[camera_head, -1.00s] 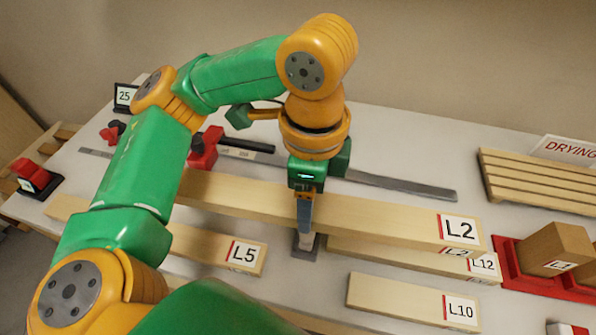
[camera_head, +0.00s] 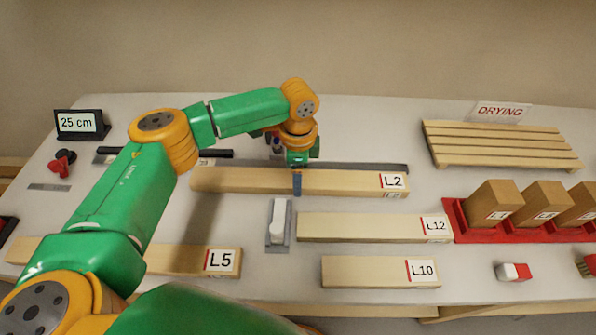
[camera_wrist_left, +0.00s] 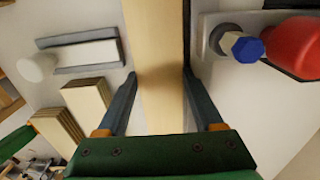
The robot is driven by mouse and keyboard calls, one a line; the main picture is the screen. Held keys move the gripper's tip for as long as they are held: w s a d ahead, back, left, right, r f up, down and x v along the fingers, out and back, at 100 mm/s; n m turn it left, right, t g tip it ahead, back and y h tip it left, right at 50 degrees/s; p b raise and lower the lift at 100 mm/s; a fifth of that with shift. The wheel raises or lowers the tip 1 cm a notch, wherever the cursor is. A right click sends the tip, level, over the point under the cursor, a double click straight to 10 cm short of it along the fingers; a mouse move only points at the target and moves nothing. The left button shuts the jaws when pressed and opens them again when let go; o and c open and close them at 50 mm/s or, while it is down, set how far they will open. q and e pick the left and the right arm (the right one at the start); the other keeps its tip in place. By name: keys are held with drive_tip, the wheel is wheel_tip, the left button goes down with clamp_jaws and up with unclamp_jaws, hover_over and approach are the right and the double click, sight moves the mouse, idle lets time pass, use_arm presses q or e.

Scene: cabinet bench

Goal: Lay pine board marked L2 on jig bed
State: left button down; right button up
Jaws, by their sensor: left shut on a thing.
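The pine board marked L2 (camera_head: 345,181) lies lengthwise across the middle of the bench in the head view, its label at the right end. My left gripper (camera_head: 297,184) is shut on it near its middle, pointing down. In the left wrist view the board (camera_wrist_left: 160,70) runs between the two fingers (camera_wrist_left: 160,100). A long dark grey rail (camera_head: 370,167), seemingly part of the jig bed, runs along the board's far side. I cannot tell whether the board touches the bed or is slightly above it. My right gripper is not in view.
Boards L12 (camera_head: 370,227), L10 (camera_head: 365,271) and L5 (camera_head: 150,258) lie nearer the front. A grey-and-white block (camera_head: 278,222) sits just before L2. A slatted drying rack (camera_head: 500,145) and red tray (camera_head: 485,236) with brown blocks stand right. A 25 cm display (camera_head: 80,124) stands left.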

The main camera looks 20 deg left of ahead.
use_arm(q)
drive_tip(key=shift+f, duration=0.1)
drive_tip(key=shift+c, duration=0.2)
unclamp_jaws()
wheel_tip(320, 180, up, 12)
drive_tip(key=b, duration=0.1)
